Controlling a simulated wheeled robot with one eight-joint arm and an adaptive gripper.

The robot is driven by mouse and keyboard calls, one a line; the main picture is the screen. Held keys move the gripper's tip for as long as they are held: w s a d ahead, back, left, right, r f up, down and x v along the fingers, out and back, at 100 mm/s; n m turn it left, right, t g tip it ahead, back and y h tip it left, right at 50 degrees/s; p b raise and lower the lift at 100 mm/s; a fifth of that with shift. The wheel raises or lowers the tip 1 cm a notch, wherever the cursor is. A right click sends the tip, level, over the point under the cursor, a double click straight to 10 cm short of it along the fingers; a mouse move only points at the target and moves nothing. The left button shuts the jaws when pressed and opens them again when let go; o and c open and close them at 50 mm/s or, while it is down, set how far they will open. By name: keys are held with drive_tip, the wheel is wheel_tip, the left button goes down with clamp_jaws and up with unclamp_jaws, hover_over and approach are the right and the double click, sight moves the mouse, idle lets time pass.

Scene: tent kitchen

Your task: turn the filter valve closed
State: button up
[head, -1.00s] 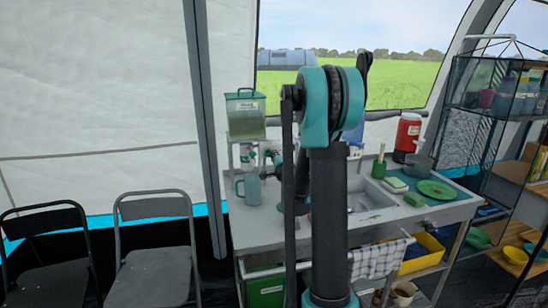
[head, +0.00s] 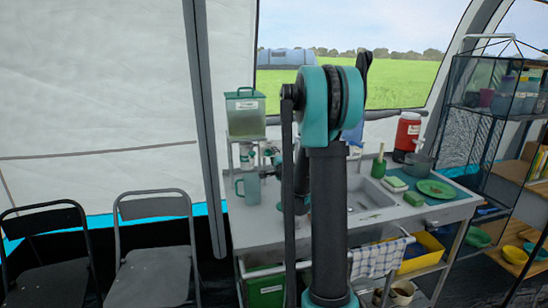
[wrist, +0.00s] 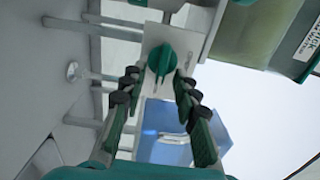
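The filter valve's green knob (wrist: 162,62) sits on a pale plate in the wrist view, its handle pointing roughly up and down the picture. My gripper (wrist: 158,80) is open, with one dark-padded finger to each side of the knob. Gaps show on both sides, so it is not clamped; how deep the fingers reach is unclear. The green water filter tank (head: 246,115) stands on a shelf at the counter's left end, with pale fittings (head: 247,155) below it. The tank also shows in the wrist view (wrist: 255,35). In the head view my arm hides much of my gripper.
A grey-green mug (head: 249,188) stands on the counter (head: 262,228) below the fittings. A sink (head: 365,195), green plate (head: 436,189) and red jug (head: 407,133) are to the right. A blue translucent thing (wrist: 165,135) shows between my fingers. Two folding chairs (head: 155,250) stand left.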

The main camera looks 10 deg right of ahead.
drive_tip(key=s, duration=1.2)
drive_tip(key=s+a+f+n+g+y, duration=0.2)
drive_tip(key=s+a+f+n+g, duration=0.15)
drive_tip(key=a+n, duration=0.3)
drive_tip(key=s+a+f+n+g+y, duration=0.2)
drive_tip(key=s+a+f+n+g, duration=0.1)
drive_tip(key=s+a+n, duration=0.3)
drive_tip(key=s+f+n+g, duration=0.1)
drive_tip(key=s+d+f+n+h, duration=0.1)
drive_tip(key=s, duration=0.1)
drive_tip(key=s+f+n+g, duration=0.1)
drive_tip(key=n, duration=0.1)
drive_tip(key=shift+s+d+f+g+h, duration=0.15)
drive_tip(key=shift+d+f+g+h, duration=0.1)
drive_tip(key=shift+f+g+h, duration=0.1)
drive_tip(key=s+d+f+g, duration=0.1)
drive_tip(key=s+f, duration=0.2)
drive_tip(key=s, duration=0.2)
drive_tip(key=s+d+f+n+g+h, duration=0.1)
drive_tip(key=s+f+g, duration=0.1)
drive_tip(key=s, duration=0.4)
drive_tip(key=s+d+f+g+h, duration=0.1)
drive_tip(key=s+f, duration=0.3)
drive_tip(key=s, duration=0.2)
drive_tip(key=shift+s+d+f+n+g, duration=0.1)
drive_tip(key=shift+d+f+n+g, duration=0.05)
drive_tip(key=shift+d+n+g, duration=0.2)
